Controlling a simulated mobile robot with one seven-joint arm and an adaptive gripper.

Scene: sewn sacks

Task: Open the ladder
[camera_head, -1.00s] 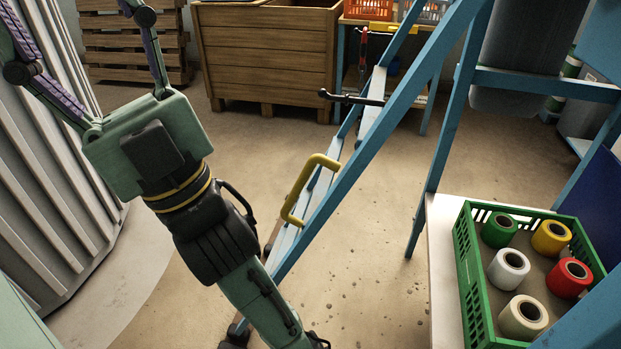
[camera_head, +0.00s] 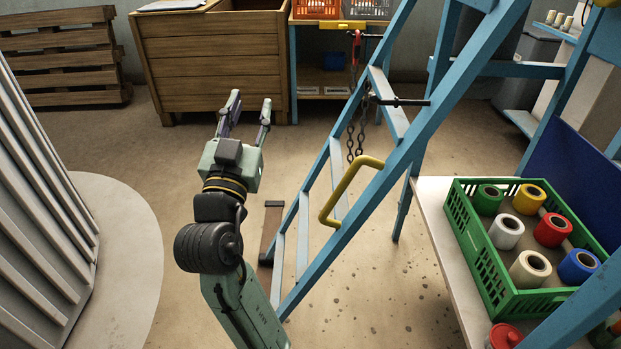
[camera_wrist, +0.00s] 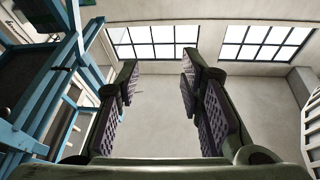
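The blue ladder (camera_head: 370,206) stands right of centre in the head view, its rail slanting from lower left to upper right with steps behind it. A yellow handle (camera_head: 328,208) is fixed to the rail. A black bar (camera_head: 405,102) sticks out across the ladder higher up, and a dark chain (camera_head: 350,140) hangs beside the steps. My gripper (camera_head: 249,106) is left of the ladder, apart from it, fingers spread and empty. The wrist view also shows the open fingers (camera_wrist: 158,78) with nothing between them; blue framework (camera_wrist: 50,100) is at its left, and I cannot tell whether it is the ladder.
A white-topped table (camera_head: 440,225) at the right holds a green crate (camera_head: 477,250) with several coloured rolls. A wooden bin (camera_head: 213,62) and pallets (camera_head: 70,65) stand at the back. A ribbed grey container (camera_head: 45,190) is at the left.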

